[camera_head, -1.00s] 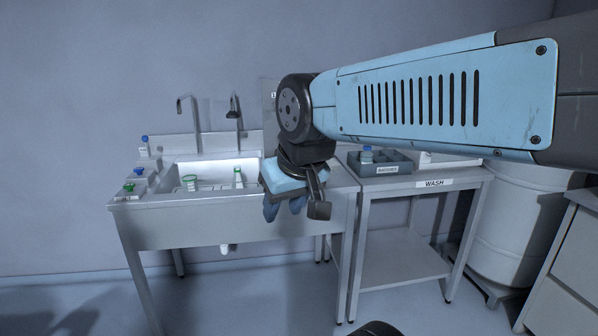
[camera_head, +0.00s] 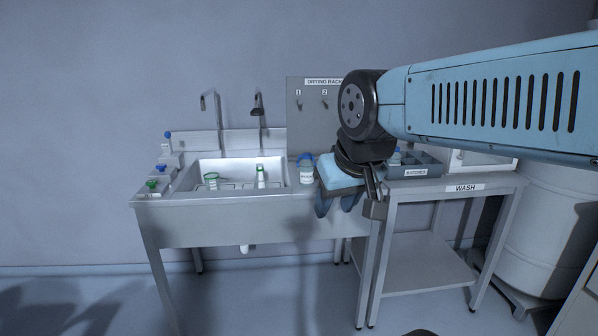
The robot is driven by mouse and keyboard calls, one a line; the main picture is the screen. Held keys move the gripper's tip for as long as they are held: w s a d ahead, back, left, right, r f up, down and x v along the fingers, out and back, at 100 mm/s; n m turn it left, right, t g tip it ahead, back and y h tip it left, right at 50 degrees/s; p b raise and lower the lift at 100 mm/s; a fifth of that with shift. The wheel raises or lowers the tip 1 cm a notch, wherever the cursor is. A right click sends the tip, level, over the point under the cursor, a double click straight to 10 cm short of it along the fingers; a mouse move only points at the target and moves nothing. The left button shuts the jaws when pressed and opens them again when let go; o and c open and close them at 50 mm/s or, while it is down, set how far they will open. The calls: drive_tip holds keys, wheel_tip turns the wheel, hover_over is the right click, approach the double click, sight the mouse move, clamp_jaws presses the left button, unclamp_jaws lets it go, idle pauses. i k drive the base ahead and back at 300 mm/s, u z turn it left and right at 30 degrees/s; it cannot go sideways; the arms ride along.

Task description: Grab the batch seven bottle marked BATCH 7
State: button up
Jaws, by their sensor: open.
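A clear bottle with a blue cap (camera_head: 306,171) stands upright on the ledge at the right end of the sink. It has a pale label that is too small to read. Another blue-capped bottle (camera_head: 396,158) sits in the grey tray marked BATCHES (camera_head: 423,172), partly hidden by my arm. I cannot tell which bottle is marked BATCH 7. My gripper (camera_head: 337,208) is open and points down in front of the sink's right end. It appears just right of and below the ledge bottle, with nothing seen between its fingers.
Taps and a DRYING RACK panel (camera_head: 300,115) stand behind. The WASH table (camera_head: 431,197) adjoins at right, with a white drum (camera_head: 545,230) beyond.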

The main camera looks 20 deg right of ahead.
sight(306, 166)
drive_tip(key=i, duration=0.9)
drive_tip(key=u, duration=0.05)
